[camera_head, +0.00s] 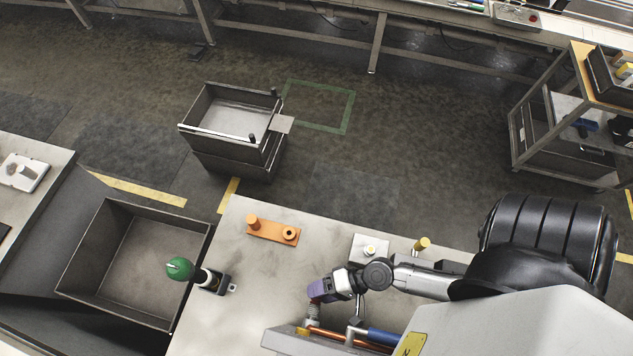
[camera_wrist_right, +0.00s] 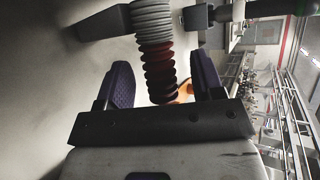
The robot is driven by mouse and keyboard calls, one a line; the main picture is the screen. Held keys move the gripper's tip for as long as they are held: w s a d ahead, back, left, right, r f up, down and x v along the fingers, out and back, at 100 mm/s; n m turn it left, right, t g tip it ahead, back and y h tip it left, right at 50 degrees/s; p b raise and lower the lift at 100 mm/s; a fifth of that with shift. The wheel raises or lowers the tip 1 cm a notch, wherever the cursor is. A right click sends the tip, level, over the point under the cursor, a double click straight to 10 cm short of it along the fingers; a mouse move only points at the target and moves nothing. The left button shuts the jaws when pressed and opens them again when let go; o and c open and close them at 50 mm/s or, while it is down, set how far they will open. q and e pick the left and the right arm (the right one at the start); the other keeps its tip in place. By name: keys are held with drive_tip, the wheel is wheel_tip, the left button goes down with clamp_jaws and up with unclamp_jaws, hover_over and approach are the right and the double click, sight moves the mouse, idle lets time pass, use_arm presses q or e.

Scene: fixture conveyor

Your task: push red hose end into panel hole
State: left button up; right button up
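My right gripper (camera_head: 318,291) hangs low over the table's front part, above a grey fixture. In the right wrist view its two purple fingers (camera_wrist_right: 163,82) stand apart. A ribbed hose (camera_wrist_right: 157,55) lies between them, grey, then dark red, then black at its end; narrow gaps show on both sides, so it does not look gripped. In the head view a short piece of the hose (camera_head: 313,312) shows just below the fingers. The grey fixture (camera_head: 283,341) carries a copper pipe and a blue part. I cannot make out the panel hole. My left gripper is out of view.
The table's middle is clear.

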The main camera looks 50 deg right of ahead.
drive_tip(key=b+v, duration=0.3)
drive_tip(key=v, duration=1)
drive_tip(key=s+d+f+n+g+h, duration=0.2)
drive_tip(key=s+f+n+g+h, duration=0.1)
drive_tip(key=s+n+g, duration=0.3)
drive_tip(key=s+d+f+n+g+h, duration=0.2)
drive_tip(key=s+n+g, duration=0.25)
drive_tip(key=n, duration=0.35)
drive_tip(key=w+a+r+m+t+h, duration=0.1)
drive_tip(key=w+r+t+h, duration=0.15)
drive_tip(key=w, duration=0.75)
drive_tip(key=w+a+r+t+h, duration=0.1)
drive_tip(key=w+r+t+h, duration=0.2)
drive_tip(key=w, duration=0.6)
wheel_tip(320, 180, up, 17)
drive_tip(key=p, duration=1.7)
drive_tip(key=shift+s+t+y, duration=0.25)
drive_tip(key=shift+t+y, duration=0.05)
drive_tip(key=shift+y, duration=0.15)
